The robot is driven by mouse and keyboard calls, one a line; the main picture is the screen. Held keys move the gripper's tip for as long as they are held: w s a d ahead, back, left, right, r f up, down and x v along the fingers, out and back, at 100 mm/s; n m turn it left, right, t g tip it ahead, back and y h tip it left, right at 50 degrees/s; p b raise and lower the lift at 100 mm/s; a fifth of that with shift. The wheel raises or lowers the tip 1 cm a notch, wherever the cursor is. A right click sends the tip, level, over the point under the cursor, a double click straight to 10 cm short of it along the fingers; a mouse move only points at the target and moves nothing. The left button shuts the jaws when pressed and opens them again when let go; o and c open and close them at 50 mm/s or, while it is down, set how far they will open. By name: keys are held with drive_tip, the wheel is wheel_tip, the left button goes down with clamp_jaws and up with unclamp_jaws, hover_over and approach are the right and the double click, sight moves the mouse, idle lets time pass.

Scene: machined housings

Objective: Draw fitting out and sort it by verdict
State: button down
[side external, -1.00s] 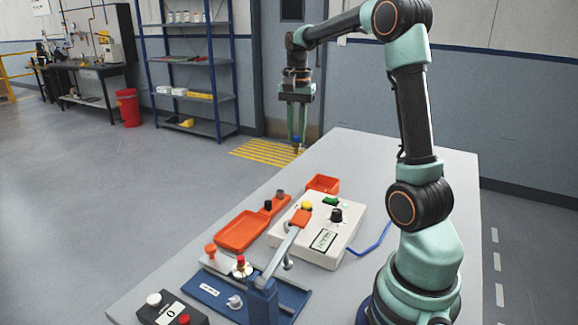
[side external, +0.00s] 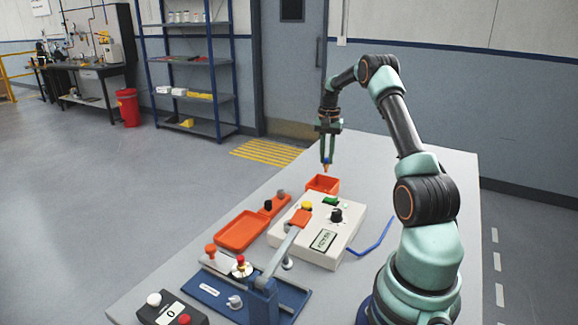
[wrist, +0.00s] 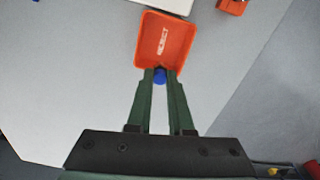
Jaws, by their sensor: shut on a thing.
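My gripper (side external: 327,160) is shut on a small fitting (side external: 326,167), blue with an orange-brown lower end. In the wrist view the blue end of the fitting (wrist: 159,76) shows between the two fingertips. An orange bin (wrist: 164,40) with lettering that looks like "REJECT" lies just past the fingertips there. In the side view the fitting hangs upright just above this small open bin (side external: 323,184), near the far end of the table. The bin looks empty. The cream test box (side external: 345,240) has a small display, too small to read.
A shallow orange tray (side external: 243,230) lies left of the test box. A blue fixture (side external: 220,290) with a raised lever (side external: 283,245) stands in front, near a dark button box (side external: 172,310). A blue cable (side external: 372,243) runs right of the test box. The table's far right is clear.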

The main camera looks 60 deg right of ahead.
sight(326, 159)
drive_tip(key=shift+f, duration=2.15)
drive_tip(key=c, duration=0.7)
unclamp_jaws()
drive_tip(key=shift+c, duration=0.2)
wheel_tip(326, 159, up, 12)
drive_tip(key=shift+r, duration=0.1)
drive_tip(key=shift+a, duration=0.1)
